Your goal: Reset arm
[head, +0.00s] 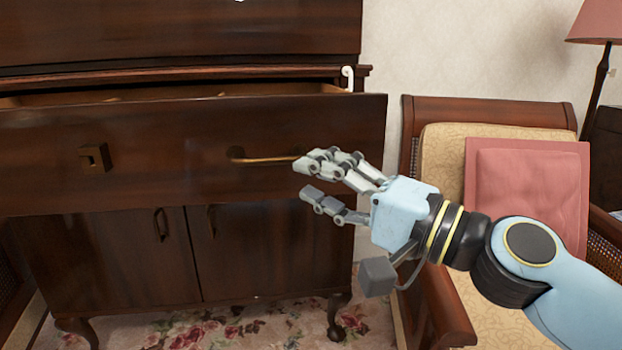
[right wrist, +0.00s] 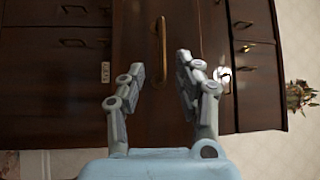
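My right gripper (head: 308,178) reaches in from the right in the head view, in front of a dark wooden cabinet (head: 130,262). Its fingers are spread apart with nothing between them. The cabinet's wide drawer (head: 200,125) is pulled out somewhat, and a strip of its inside shows. The drawer's brass bar handle (head: 265,160) lies just left of my fingertips. In the right wrist view, the gripper (right wrist: 160,66) is open, and the handle (right wrist: 162,45) shows beyond the gap between its fingers. I see no contact with the handle. My left gripper is not in view.
An armchair (head: 490,112) with a pink cushion (head: 527,190) stands right of the cabinet, behind and beneath my right arm. A pink-shaded lamp (head: 598,22) is at the far right. A small white curved thing (head: 347,78) is at the drawer's back right. A floral rug (head: 215,325) lies below.

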